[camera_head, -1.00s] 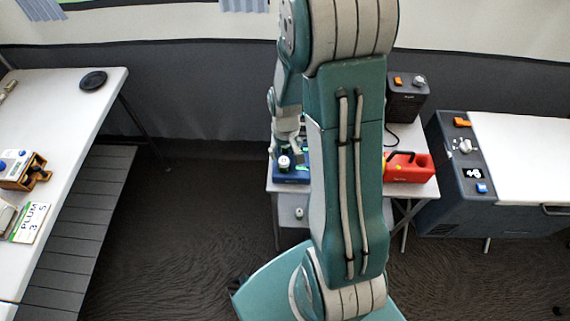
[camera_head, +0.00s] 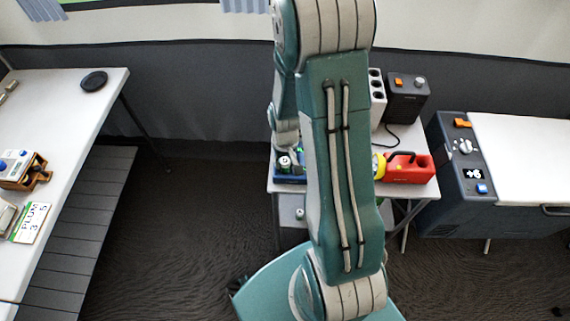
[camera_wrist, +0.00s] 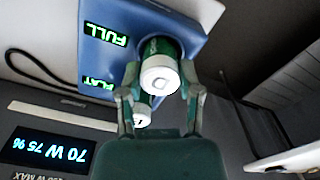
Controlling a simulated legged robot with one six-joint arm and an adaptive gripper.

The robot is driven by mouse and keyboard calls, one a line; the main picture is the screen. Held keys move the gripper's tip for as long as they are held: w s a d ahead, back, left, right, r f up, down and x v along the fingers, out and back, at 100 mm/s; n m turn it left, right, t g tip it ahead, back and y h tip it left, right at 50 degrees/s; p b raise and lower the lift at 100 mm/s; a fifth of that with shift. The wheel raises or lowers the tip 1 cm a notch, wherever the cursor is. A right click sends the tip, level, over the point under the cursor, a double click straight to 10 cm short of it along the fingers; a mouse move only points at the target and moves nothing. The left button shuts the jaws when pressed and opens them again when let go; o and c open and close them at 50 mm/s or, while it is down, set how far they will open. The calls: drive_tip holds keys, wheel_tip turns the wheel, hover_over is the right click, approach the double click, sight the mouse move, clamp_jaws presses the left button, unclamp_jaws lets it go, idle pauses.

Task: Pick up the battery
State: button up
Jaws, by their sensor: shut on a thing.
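A green battery (camera_wrist: 163,52) with a white end cap is between the two fingers of my gripper (camera_wrist: 160,88), which is shut on it. Its far end is at the blue charger (camera_wrist: 180,18); I cannot tell whether it is clear of its bay. It is beside the lit FULL label. A second white-capped battery (camera_wrist: 142,114) shows partly behind the gripper, nearer the FLAT label. In the head view the blue charger (camera_head: 290,180) stands at the left of the small table, with a battery (camera_head: 285,162) showing there. My arm hides much of the gripper in that view.
A red lantern (camera_head: 408,170) with a black handle, a grey holed rack (camera_head: 377,105) and a dark box (camera_head: 407,96) share the small table. A dark cooler-like unit (camera_head: 465,165) stands right. A white table (camera_head: 70,125) is left, with open floor between.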

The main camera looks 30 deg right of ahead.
drive_tip(key=shift+a, duration=0.1)
drive_tip(key=shift+r, duration=0.35)
wheel_tip(320, 180, up, 2)
drive_tip(key=s+d+r, duration=0.7)
drive_tip(key=s+r, duration=0.3)
drive_tip(key=s, duration=0.2)
drive_tip(key=shift+r, duration=0.15)
drive_tip(key=shift+s+d, duration=0.1)
